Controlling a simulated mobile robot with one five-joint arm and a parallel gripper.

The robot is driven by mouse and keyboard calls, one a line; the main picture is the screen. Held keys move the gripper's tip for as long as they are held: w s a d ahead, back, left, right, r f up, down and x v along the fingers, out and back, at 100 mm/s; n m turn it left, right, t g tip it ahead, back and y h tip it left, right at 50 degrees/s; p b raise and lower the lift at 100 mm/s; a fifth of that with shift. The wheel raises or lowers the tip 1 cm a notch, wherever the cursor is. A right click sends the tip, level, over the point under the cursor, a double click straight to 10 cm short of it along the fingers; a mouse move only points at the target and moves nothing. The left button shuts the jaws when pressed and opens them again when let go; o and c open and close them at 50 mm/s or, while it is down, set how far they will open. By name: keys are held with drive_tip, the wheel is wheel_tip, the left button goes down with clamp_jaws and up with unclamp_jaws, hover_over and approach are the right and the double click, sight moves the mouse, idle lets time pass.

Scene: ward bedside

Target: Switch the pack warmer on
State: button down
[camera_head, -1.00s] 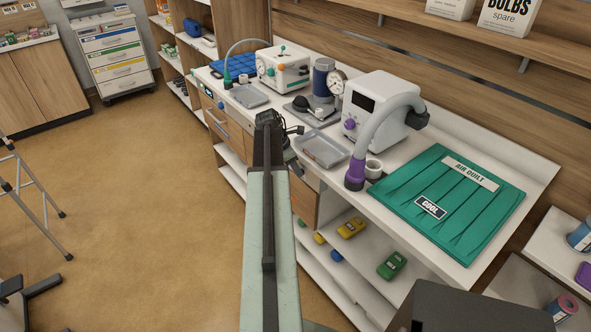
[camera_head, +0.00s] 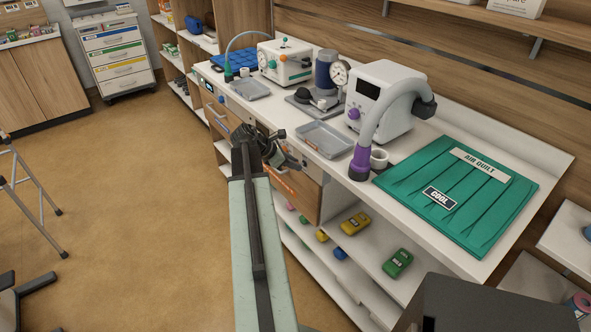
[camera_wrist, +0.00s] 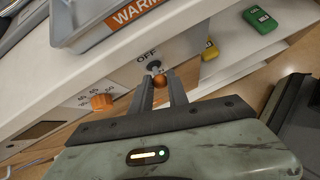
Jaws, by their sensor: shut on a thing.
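The pack warmer's front panel (camera_wrist: 200,66) is set below the counter edge and shows in the wrist view. An orange label reading "WARM", cut off by the frame, is above it. A small switch with an orange-brown ball tip (camera_wrist: 160,81) and a dark base sits beside the word "OFF" (camera_wrist: 147,55). My gripper (camera_wrist: 162,86) is shut on the ball tip, one finger on each side. Which way the lever leans is unclear. An orange dial (camera_wrist: 102,101) with numbers is to the left. In the head view my gripper (camera_head: 284,148) is at the counter's front face.
A grey tray (camera_head: 325,138) lies on the counter above the panel. A white machine with a purple-ended hose (camera_head: 360,160) and a green quilt (camera_head: 462,220) are to the right. Yellow (camera_head: 355,223) and green (camera_head: 398,263) packs lie on the shelf below.

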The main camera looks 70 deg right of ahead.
drive_tip(key=f+g+h+b, duration=0.1)
drive_tip(key=h+b, duration=0.1)
drive_tip(key=b, duration=0.2)
drive_tip(key=f+g+h+b, duration=0.1)
drive_tip(key=h+b, duration=0.1)
drive_tip(key=b, duration=0.3)
drive_tip(key=shift+w+a+f+g, duration=0.1)
drive_tip(key=shift+a+f+g, duration=0.2)
drive_tip(key=shift+f+g, duration=0.1)
drive_tip(key=shift+r+b, duration=0.15)
drive_tip(key=shift+b, duration=0.3)
drive_tip(key=c, duration=1.3)
unclamp_jaws()
drive_tip(key=shift+r, duration=0.1)
